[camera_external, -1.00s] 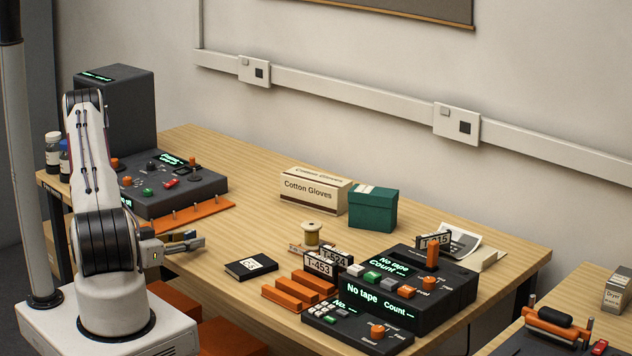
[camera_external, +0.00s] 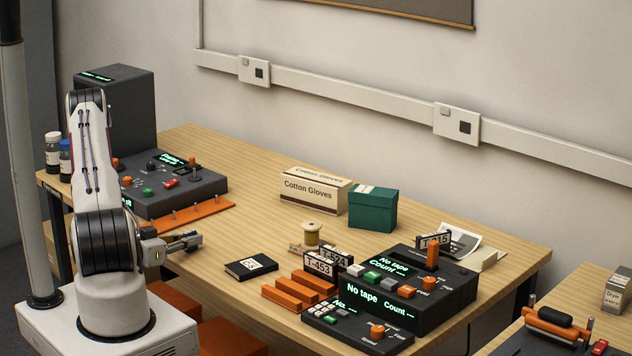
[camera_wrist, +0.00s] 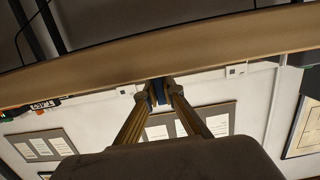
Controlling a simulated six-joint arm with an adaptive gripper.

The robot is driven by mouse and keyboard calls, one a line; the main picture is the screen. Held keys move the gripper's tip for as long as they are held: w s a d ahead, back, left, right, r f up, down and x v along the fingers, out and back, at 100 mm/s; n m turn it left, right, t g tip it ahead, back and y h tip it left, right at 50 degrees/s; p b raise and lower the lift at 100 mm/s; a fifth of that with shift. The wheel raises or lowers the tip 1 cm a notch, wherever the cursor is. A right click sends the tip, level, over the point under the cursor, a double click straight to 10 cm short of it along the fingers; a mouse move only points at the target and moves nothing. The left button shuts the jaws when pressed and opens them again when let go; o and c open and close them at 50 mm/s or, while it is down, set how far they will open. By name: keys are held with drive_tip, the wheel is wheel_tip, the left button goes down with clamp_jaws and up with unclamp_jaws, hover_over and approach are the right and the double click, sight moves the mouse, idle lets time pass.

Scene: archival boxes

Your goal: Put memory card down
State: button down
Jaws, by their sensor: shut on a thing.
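My gripper (camera_external: 194,238) is at the left front of the wooden table, beside my arm and low near the table's edge. In the wrist view, the fingertips (camera_wrist: 159,92) are close together on a small dark blue piece (camera_wrist: 159,89). This looks like the memory card, mostly hidden between the fingers. In the outside view, the card is too small and covered to make out. The gripper is apart from the black labelled case (camera_external: 251,267) to its right.
A dark console (camera_external: 168,183) with an orange front rail (camera_external: 190,217) stands behind the gripper. Orange slotted holders (camera_external: 297,291) and tape consoles (camera_external: 410,300) stand to the right. A bare stretch of wooden table (camera_external: 246,222) lies between them.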

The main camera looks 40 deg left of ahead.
sight(190, 231)
drive_tip(key=shift+r, duration=0.25)
drive_tip(key=shift+r, duration=4.7)
